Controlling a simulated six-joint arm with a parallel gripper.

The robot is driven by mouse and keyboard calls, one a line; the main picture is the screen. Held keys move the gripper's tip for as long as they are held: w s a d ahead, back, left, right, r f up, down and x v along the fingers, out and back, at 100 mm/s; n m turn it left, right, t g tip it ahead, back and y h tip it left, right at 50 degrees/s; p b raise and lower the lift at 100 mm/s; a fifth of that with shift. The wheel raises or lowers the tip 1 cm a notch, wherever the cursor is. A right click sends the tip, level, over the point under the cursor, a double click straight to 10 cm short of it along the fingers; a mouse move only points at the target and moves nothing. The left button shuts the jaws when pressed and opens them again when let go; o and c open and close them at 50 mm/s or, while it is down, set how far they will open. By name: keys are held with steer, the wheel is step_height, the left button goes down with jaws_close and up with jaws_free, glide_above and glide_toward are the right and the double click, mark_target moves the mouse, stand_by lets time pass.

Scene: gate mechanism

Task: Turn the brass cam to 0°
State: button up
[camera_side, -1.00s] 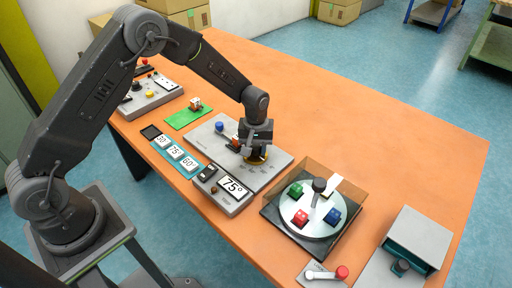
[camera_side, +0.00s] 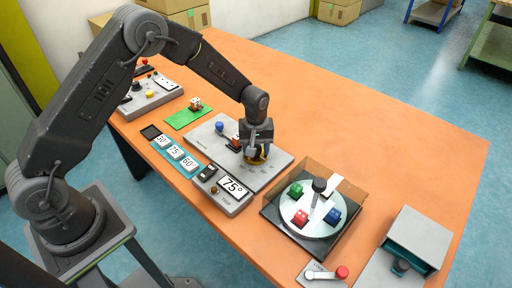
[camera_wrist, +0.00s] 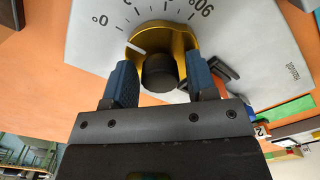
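The brass cam (camera_wrist: 180,38) lies on a grey plate with a degree scale, and its dark round knob (camera_wrist: 158,73) faces my wrist camera. A white mark (camera_wrist: 136,47) on the cam points toward the 0° end of the scale. My gripper (camera_wrist: 162,70) is down over the cam, with one blue fingertip on each side of the knob. The fingers look apart from the knob, with a narrow gap; their contact with the brass is hard to see. In the side view my gripper (camera_side: 256,150) covers much of the cam (camera_side: 258,160).
A display reading 75° (camera_side: 233,187) stands in front of the plate, beside a row of number cards (camera_side: 175,152). A blue knob (camera_side: 220,127) is at the plate's far left. A turntable with coloured blocks (camera_side: 311,216) stands to the right.

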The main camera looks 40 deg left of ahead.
steer(key=shift+o, duration=0.6)
step_height(320, 180, up, 14)
stand_by(0.4)
steer(key=s+a+r+m+t, duration=0.1)
steer(key=s+r+m+t, duration=0.3)
steer(key=s+r, duration=0.95)
steer(key=s+r+m+t, duration=0.1)
steer(key=s+m, duration=0.4)
steer(key=s, duration=0.9)
steer(key=shift+s+a+t, duration=0.3)
steer(key=shift+s, duration=0.05)
